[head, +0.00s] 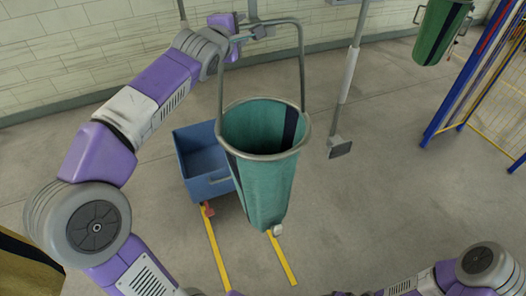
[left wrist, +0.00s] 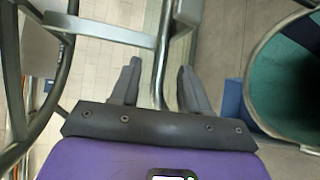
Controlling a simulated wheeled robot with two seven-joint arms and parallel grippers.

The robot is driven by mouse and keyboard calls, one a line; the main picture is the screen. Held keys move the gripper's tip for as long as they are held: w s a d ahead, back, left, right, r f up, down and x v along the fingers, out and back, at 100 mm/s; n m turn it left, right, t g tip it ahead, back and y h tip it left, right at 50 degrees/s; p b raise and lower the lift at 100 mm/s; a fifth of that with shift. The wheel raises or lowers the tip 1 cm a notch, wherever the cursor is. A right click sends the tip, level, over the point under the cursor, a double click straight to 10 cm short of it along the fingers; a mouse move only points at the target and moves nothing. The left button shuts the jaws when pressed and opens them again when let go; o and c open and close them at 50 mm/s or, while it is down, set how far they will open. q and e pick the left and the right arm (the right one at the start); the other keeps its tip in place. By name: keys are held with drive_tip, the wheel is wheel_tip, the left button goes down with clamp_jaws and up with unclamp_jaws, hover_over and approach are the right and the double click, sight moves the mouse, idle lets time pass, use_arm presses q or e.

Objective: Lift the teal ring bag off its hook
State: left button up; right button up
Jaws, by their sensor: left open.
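The teal ring bag (head: 262,175) hangs open-mouthed in the head view, with a grey metal ring around its mouth, a dark stripe and a tall metal handle frame (head: 303,65). The frame's top reaches the hook area (head: 262,30) near the picture's top; the exact hook contact is hard to make out. My left gripper (head: 238,37) is at the frame's upper left. In the left wrist view my left gripper (left wrist: 160,72) is open, with a metal rod (left wrist: 161,55) between its fingers. The bag (left wrist: 285,90) shows at right. My right gripper is out of view.
A blue bin (head: 200,165) stands on the floor behind the bag, beside yellow floor strips (head: 283,258). A grey post (head: 347,80) stands right of the bag. A green bag (head: 440,30) hangs farther right, near a blue-framed mesh rack (head: 460,90).

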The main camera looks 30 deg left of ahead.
use_arm(q)
drive_tip(key=shift+w+a+p, duration=0.15)
drive_tip(key=shift+w+p, duration=0.2)
drive_tip(key=shift+w, duration=0.2)
drive_tip(key=shift+w+f, duration=0.15)
drive_tip(key=shift+w, duration=0.15)
drive_tip(key=shift+s, duration=0.1)
clamp_jaws()
idle(0.6)
